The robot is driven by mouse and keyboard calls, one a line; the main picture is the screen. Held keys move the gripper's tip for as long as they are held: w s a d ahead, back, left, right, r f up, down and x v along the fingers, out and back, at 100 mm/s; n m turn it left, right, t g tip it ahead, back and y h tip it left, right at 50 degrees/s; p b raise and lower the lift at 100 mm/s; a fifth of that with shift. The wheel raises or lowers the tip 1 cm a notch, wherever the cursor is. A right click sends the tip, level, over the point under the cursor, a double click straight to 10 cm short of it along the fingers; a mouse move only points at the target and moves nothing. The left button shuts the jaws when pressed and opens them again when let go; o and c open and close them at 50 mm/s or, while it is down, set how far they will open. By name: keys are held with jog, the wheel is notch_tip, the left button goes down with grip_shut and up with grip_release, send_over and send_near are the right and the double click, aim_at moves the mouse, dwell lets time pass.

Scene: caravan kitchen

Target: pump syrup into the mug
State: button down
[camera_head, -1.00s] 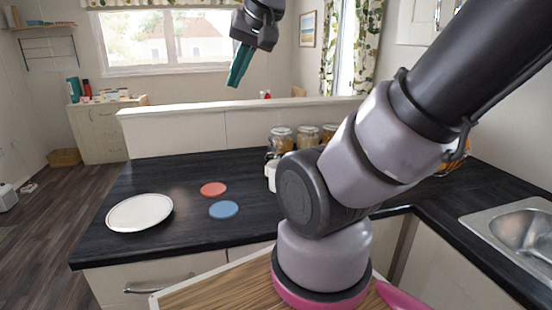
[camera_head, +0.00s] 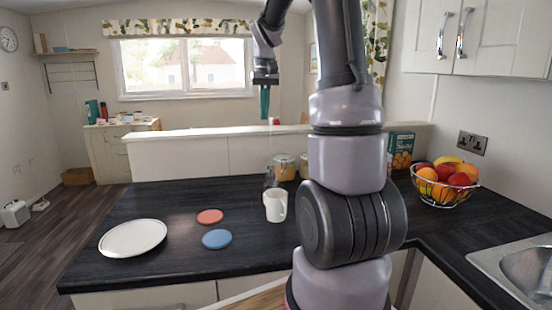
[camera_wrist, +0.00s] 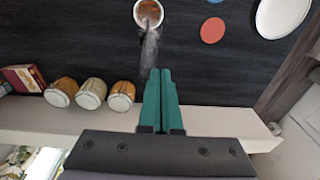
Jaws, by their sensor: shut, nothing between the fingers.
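The white mug (camera_head: 275,206) stands upright on the dark counter, left of my arm. In the wrist view the mug (camera_wrist: 148,13) shows from above, with something brown inside its rim. A clear, greyish bottle-like thing (camera_head: 270,177), perhaps the syrup pump, stands just behind the mug. In the wrist view this greyish thing (camera_wrist: 149,52) runs from the mug's rim toward my fingers. My gripper (camera_head: 265,117) has teal fingers pointing down, shut and empty, well above the counter. In the wrist view my gripper (camera_wrist: 160,71) appears near the bottle; I cannot tell the gap.
A red disc (camera_head: 210,217), a blue disc (camera_head: 217,239) and a white plate (camera_head: 133,238) lie left of the mug. Jars (camera_head: 284,167) and a box (camera_head: 401,150) stand at the back. A fruit bowl (camera_head: 443,184) and sink (camera_head: 525,272) are right. A low ledge (camera_head: 180,155) borders the counter.

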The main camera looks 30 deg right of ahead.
aim_at(271, 166)
jog(key=shift+g, duration=0.4)
jog(key=w+d+f, duration=0.2)
jog(key=d, duration=0.1)
jog(key=shift+w+d+f, duration=0.25)
jog(key=shift+f, duration=0.15)
notch_tip(271, 166, down, 14)
jog(key=shift+f, duration=0.1)
jog(key=shift+s+f, duration=0.1)
jog(key=shift+f, duration=0.9)
jog(key=shift+r, duration=0.55)
notch_tip(271, 166, up, 13)
jog(key=shift+r, duration=0.15)
